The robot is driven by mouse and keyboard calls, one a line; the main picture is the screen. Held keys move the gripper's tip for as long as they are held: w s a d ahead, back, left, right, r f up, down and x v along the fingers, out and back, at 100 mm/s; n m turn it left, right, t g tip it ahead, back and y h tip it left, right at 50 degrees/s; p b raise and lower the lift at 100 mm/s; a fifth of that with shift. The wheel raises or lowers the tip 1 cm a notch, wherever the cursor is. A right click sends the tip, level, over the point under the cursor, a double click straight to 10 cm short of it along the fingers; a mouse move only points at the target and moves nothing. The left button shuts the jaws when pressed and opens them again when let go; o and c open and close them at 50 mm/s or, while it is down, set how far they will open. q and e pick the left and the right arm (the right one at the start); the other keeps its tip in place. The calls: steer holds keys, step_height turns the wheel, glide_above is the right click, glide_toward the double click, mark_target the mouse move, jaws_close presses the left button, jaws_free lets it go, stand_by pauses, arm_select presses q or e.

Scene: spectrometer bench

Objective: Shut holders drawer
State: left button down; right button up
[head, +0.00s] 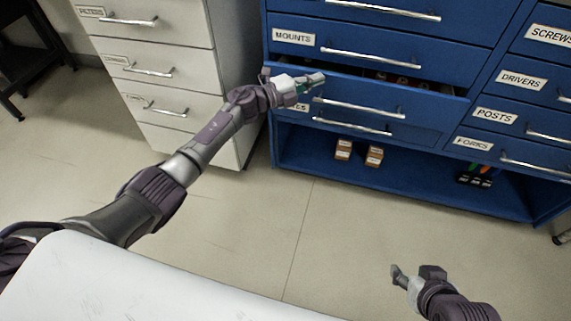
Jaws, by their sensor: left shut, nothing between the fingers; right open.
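A blue drawer (425,108) directly below the MOUNTS drawer (395,60) stands partly pulled out, and a dark gap with small reddish items shows behind its front. Its label is hidden by my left gripper, so I cannot read whether it says holders. Its silver handle (358,107) is in plain view. My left gripper (316,80) is shut and empty at the upper left part of this drawer's front, left of and above the handle. I cannot tell if it touches the drawer. My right gripper (413,273) is open and empty, low over the floor, well away from the cabinet.
A white cabinet (165,50) with drawers stands to the left. The blue cabinet's open bottom shelf (410,180) holds small brown boxes (374,156) and colored-handled tools (480,173). Further drawers, labelled DRIVERS, POSTS and FORKS, are on the right. The floor (270,215) in front is clear.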

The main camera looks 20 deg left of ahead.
arm_select(q)
steer(key=shift+w, duration=0.65)
arm_select(e)
steer(key=w, duration=0.2)
steer(key=w+r+t, duration=0.1)
steer(key=shift+a+r, duration=0.1)
steer(key=shift+a, duration=0.3)
arm_select(q)
steer(key=shift+s, duration=0.1)
arm_select(e)
steer(key=shift+s, duration=0.2)
